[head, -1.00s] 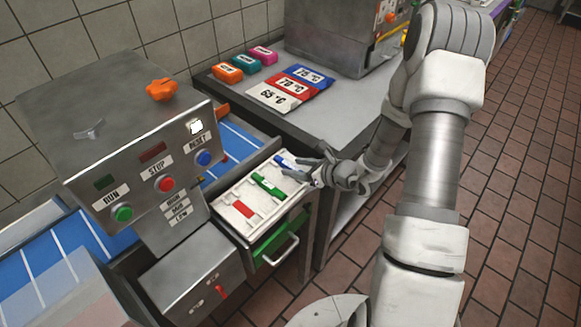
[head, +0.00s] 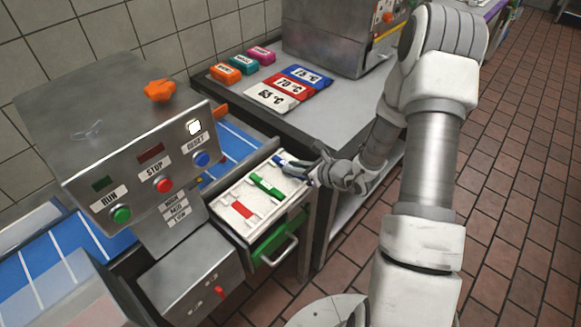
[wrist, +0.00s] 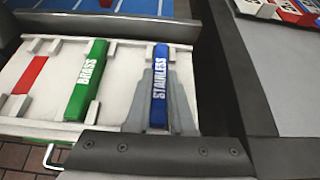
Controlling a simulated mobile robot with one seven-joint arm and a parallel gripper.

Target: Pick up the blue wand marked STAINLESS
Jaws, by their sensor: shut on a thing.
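The blue wand (wrist: 159,92), marked STAINLESS, lies along the right slot of the white tray in the wrist view. In the head view the blue wand (head: 282,160) shows only in part, beside my gripper. My gripper (wrist: 160,90) is shut on the blue wand, with one grey finger on each side of it. In the head view my gripper (head: 302,168) is at the drawer's far right corner. The wand still appears level with the tray; I cannot tell whether it has lifted.
A green wand (wrist: 90,80) marked BRASS lies to the left, with a red piece (wrist: 28,75) beyond it. They sit in the white drawer tray (head: 222,208). A steel counter (head: 330,115) with temperature blocks stands behind. The control panel (head: 150,175) stands to the left.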

